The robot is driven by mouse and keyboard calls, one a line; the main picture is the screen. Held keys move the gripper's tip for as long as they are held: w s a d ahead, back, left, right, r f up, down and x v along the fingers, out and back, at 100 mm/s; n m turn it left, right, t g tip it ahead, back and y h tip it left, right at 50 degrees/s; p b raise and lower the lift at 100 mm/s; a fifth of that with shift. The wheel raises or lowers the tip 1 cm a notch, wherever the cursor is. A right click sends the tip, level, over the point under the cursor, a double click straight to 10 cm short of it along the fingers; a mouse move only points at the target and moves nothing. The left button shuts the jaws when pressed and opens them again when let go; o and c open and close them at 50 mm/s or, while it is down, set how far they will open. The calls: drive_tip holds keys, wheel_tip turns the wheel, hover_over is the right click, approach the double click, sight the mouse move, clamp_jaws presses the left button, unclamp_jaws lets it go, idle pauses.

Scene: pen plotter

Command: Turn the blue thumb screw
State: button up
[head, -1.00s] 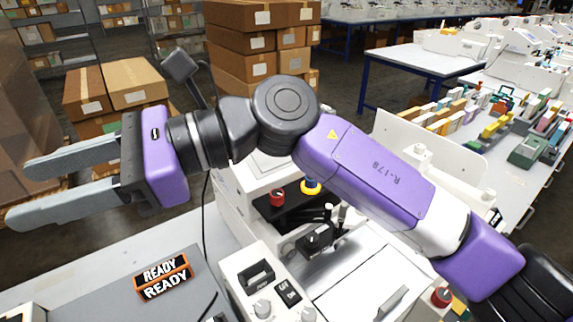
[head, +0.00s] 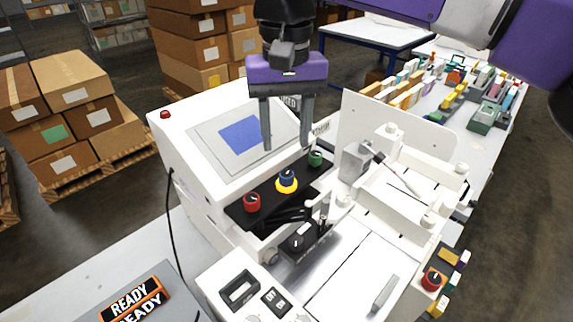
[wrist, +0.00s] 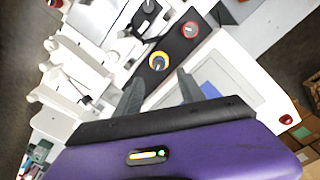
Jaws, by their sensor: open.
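The blue thumb screw (head: 287,177) sits on a dark panel (head: 268,216) of the white machine, with a yellow ring around its base. A red knob (head: 252,202) is to its left and a green knob (head: 315,158) to its right. My gripper (head: 287,147) points down above and behind the blue screw, fingers apart and empty. In the wrist view the blue screw (wrist: 158,62) shows just past the gap between the fingertips (wrist: 159,78), apparently untouched. The red knob (wrist: 189,29) shows there too. I cannot make out the green knob in the wrist view.
A light panel with a blue square (head: 240,135) lies on the machine's top, left of my gripper. A black clamp-like part (head: 305,238) stands in front of the knobs. An upright white plate (head: 385,125) stands to the right. An orange READY sign (head: 135,302) is at lower left.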

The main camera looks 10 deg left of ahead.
sight(287, 174)
drive_tip(key=shift+s+d+n, duration=0.1)
drive_tip(key=shift+d+n, duration=0.1)
drive_tip(key=shift+n, duration=0.1)
drive_tip(key=shift+f, duration=0.25)
wheel_tip(287, 174, down, 7)
drive_tip(key=shift+a+f+p, duration=0.1)
drive_tip(key=shift+f+p, duration=0.1)
drive_tip(key=shift+p, duration=0.45)
drive_tip(key=shift+c, duration=0.5)
clamp_jaws()
